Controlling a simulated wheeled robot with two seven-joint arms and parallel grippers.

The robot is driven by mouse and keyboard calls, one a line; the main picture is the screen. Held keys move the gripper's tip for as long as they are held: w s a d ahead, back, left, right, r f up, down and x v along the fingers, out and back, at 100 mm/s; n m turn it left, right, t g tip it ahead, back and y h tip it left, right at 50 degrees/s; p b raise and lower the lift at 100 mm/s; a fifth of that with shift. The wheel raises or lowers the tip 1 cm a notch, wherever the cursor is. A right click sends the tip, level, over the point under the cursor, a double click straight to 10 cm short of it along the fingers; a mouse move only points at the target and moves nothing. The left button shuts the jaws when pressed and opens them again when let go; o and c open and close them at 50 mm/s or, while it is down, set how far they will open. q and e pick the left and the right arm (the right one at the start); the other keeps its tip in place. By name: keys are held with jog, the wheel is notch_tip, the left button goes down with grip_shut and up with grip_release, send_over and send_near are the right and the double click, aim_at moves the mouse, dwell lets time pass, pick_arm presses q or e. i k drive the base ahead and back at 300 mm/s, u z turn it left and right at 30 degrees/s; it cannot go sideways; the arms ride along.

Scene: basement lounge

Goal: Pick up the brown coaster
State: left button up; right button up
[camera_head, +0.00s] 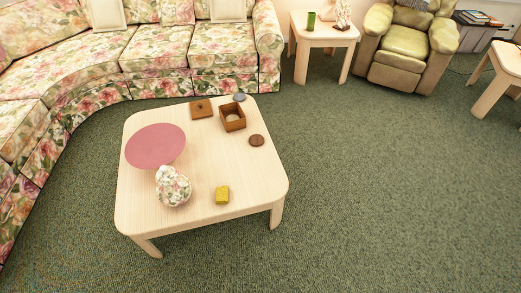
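A small round dark brown coaster (256,141) lies flat on the light wooden coffee table (225,160), near the table's right edge. Nothing covers it. Neither of my grippers shows in the head view, so I cannot see where they are relative to the coaster.
Near the coaster are an open wooden box (232,118), a square wooden lid-like piece (201,109) and a grey disc (239,97). A pink round (155,145), a floral jar-like object (173,187) and a yellow block (222,194) are also on the table. Carpet right of it is clear.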

aim_at(255, 140)
jog(key=z, duration=1.3)
jog(key=i, duration=3.3)
jog(key=u, duration=4.15)
jog(key=i, duration=0.45)
jog(key=z, duration=0.15)
